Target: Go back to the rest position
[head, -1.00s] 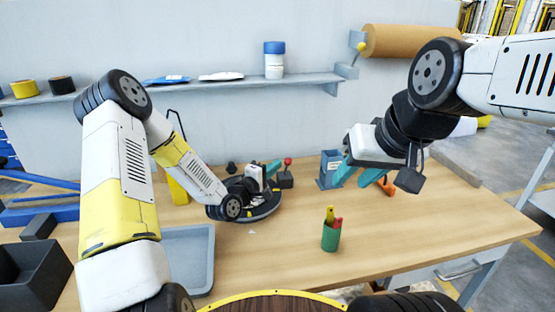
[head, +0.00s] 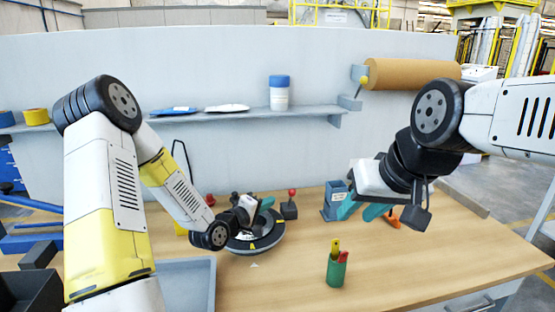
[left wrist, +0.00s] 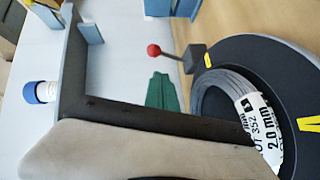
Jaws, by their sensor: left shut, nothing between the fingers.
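My left gripper (head: 266,203) is above the back of a round black turntable (head: 270,245) with yellow marks, partly hidden behind my left wrist. Its teal fingers are shut and empty. A grey wire coil (left wrist: 216,97) with a white "2.0 mm" label lies on the turntable, which also shows in the left wrist view (left wrist: 275,58). In the head view my wrist hides much of the coil. My right gripper (head: 363,210) is open and empty, with teal fingers pointing down in front of a blue-grey holder (head: 333,205).
A green cup (head: 337,270) with red and yellow tools stands at the front. A red-knobbed lever (head: 290,207) stands behind the turntable. A grey tray (head: 187,280) is at left. A shelf (head: 240,118) and paper roll (head: 410,74) are behind. The table's right side is clear.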

